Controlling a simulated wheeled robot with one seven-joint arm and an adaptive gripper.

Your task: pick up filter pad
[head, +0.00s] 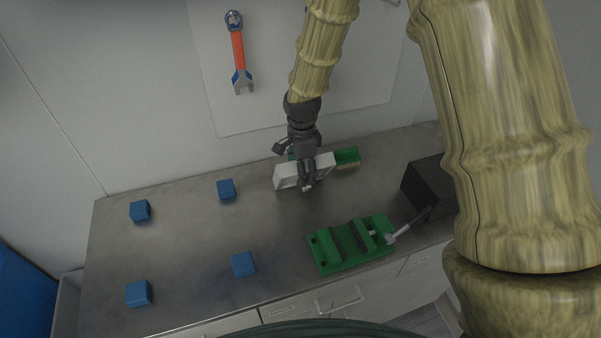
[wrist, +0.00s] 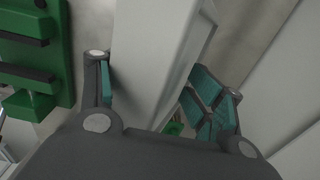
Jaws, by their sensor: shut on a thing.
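The filter pad looks like a white, box-like slab (head: 287,176) near the back middle of the table in the head view. My gripper (head: 307,183) is over it, with fingers on either side. In the wrist view the white slab (wrist: 160,50) runs between the teal finger pads of my gripper (wrist: 155,100), which is shut on it. Its lower part is partly hidden by the fingers. I cannot tell whether the slab touches the table.
A green fixture (head: 352,243) with dark bars stands at the front right, next to a black box (head: 428,186). Blue cubes (head: 140,211) stand on the left. A wrench (head: 238,52) hangs on the wall. The table's middle is clear.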

